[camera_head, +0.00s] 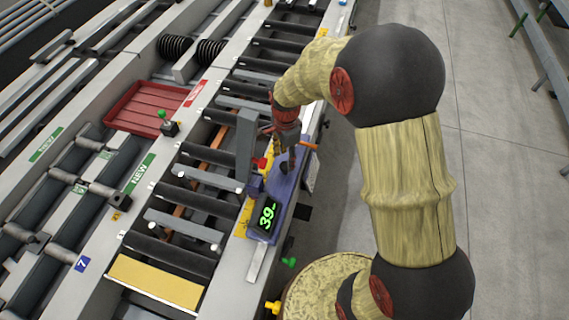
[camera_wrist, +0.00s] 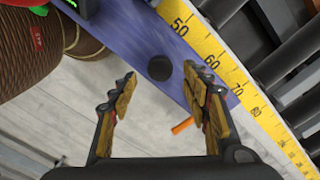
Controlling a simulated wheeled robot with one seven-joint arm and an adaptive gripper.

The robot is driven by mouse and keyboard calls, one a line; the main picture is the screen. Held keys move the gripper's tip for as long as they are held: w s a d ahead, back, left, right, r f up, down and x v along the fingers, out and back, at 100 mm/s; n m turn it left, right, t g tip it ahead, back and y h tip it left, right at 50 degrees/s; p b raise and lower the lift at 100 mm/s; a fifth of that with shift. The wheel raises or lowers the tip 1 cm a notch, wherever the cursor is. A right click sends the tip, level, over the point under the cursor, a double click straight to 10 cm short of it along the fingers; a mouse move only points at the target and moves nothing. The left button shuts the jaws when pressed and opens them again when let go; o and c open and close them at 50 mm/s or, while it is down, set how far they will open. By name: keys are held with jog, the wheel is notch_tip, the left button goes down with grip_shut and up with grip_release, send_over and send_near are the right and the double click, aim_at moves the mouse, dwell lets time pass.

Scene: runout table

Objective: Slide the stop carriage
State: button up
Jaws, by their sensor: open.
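The stop carriage (camera_head: 286,193) is a blue-purple plate on the right side rail of the roller table. Its dark display (camera_head: 266,215) shows green digits that look like 39. In the wrist view the blue plate (camera_wrist: 125,35) carries a round black knob (camera_wrist: 159,68). My gripper (camera_head: 286,150) is over the carriage's far part. In the wrist view my gripper (camera_wrist: 160,73) is open, with the knob between its fingertips in the picture and a gap on the left. I cannot tell the height between them. An orange piece (camera_wrist: 183,125) shows by the right finger.
A yellow scale (camera_wrist: 212,52) runs along the rail beside the carriage. A grey upright plate (camera_head: 246,145) stands over the rollers, left of my gripper. A red tray (camera_head: 146,108) lies further left. Open floor (camera_head: 500,130) lies to the right.

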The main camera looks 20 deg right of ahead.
aim_at(285, 165)
jog(key=shift+a+f+b, duration=0.1)
jog(key=shift+f+b, duration=0.2)
jog(key=shift+f, duration=1.65)
jog(key=shift+c, duration=0.4)
jog(key=c, duration=1.1)
grip_shut()
